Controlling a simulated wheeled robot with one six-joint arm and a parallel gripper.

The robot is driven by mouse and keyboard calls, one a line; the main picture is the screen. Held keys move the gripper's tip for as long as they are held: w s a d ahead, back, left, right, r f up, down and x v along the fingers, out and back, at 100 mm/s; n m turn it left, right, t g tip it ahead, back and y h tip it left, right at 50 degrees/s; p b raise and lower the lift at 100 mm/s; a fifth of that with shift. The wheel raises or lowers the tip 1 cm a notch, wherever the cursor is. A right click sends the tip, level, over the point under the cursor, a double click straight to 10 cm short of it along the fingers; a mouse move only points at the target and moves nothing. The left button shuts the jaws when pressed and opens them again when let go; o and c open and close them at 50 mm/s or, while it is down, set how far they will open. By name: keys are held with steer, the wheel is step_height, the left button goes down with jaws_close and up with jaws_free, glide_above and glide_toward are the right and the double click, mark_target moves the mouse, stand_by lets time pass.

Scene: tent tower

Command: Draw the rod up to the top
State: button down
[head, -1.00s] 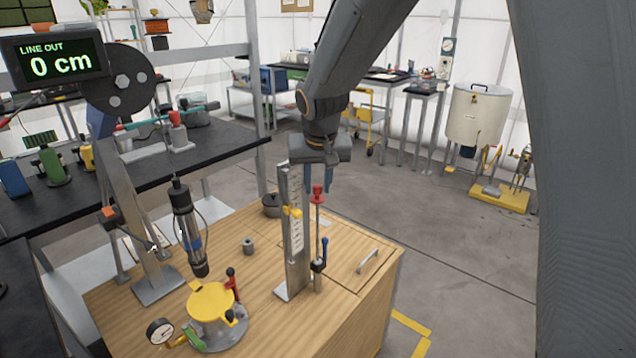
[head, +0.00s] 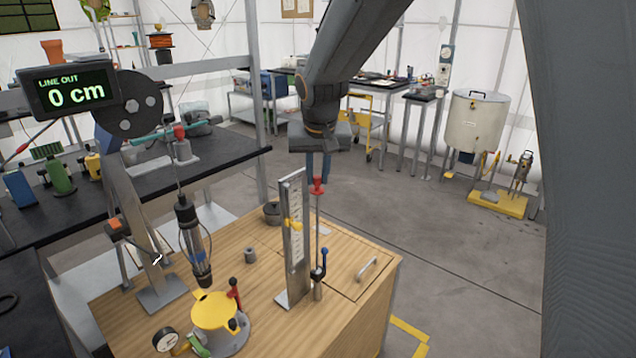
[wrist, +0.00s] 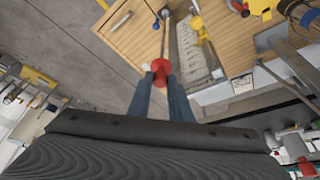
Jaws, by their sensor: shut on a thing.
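The rod (head: 318,222) is thin and upright, with a red knob (head: 318,186) on top. It stands beside a metal post with a white scale (head: 297,215), which carries a yellow marker (head: 293,224). A blue-tipped lever (head: 323,252) sits at the rod's lower guide. My gripper (head: 318,176) points down, shut on the red knob. In the wrist view the red knob (wrist: 160,70) lies between the fingertips, with the rod (wrist: 164,38) running away beyond it.
The wooden bench top (head: 262,275) holds a yellow-lidded fixture (head: 215,310), a gauge (head: 166,340) and a small grey weight (head: 249,255). Open air surrounds my gripper above the bench.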

steer(key=shift+w+r, duration=0.1)
steer(key=shift+r, duration=0.5)
steer(key=c, duration=1.9)
jaws_free()
steer(key=b+v, duration=0.1)
steer(key=v, duration=0.6)
steer(key=shift+s+r+b, duration=0.3)
